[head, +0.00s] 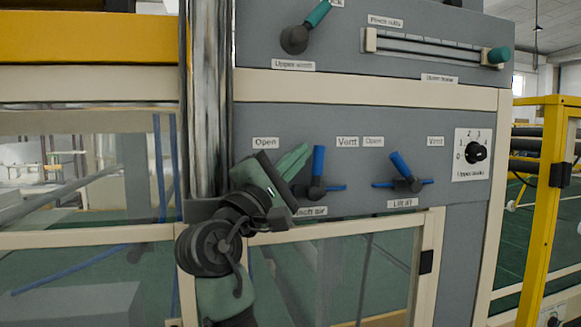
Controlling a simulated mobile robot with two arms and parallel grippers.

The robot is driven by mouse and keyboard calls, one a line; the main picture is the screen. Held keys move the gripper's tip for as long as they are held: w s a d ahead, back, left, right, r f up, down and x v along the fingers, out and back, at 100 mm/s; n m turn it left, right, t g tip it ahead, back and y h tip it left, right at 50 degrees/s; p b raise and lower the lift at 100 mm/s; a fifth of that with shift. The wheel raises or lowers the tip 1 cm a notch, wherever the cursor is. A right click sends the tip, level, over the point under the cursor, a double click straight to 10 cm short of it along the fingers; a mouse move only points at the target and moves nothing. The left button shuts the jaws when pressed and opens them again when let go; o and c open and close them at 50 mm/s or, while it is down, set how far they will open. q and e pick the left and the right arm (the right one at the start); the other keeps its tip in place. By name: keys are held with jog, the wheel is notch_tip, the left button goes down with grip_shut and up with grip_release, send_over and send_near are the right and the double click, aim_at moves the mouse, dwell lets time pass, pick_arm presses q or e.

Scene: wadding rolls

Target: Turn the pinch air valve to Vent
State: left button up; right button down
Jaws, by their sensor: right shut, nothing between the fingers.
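The pinch air valve (317,187) is on the grey panel, its label partly hidden by my gripper. Its blue handle (319,160) points almost straight up, leaning very slightly right, between an Open label (265,142) on the left and a Vent label (347,141) on the right. My right gripper (301,152) is shut and empty, its green fingers just left of the handle. I cannot tell whether they touch it. My left gripper is not in view.
The Lift air valve (403,183) is to the right, its blue handle tilted up-left. A dial (475,152) is further right. Above are a teal-handled lever (296,38) and a slider (430,44). A shiny vertical column (209,100) stands left of the gripper.

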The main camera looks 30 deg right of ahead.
aim_at(324, 151)
jog(key=shift+s+d+r, duration=0.25)
jog(key=shift+s+d, duration=0.05)
jog(key=shift+d, duration=0.35)
jog(key=shift+s+d+r, duration=0.2)
jog(key=shift+s+d, duration=0.1)
jog(key=shift+d, duration=0.3)
jog(key=shift+d+m+g+y, duration=0.5)
jog(key=shift+d+m+g, duration=0.1)
jog(key=shift+m, duration=0.2)
jog(key=shift+s+d, duration=0.15)
jog(key=shift+d+f, duration=0.1)
jog(key=shift+d, duration=0.2)
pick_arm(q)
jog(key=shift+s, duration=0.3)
pick_arm(e)
jog(key=shift+a, duration=0.1)
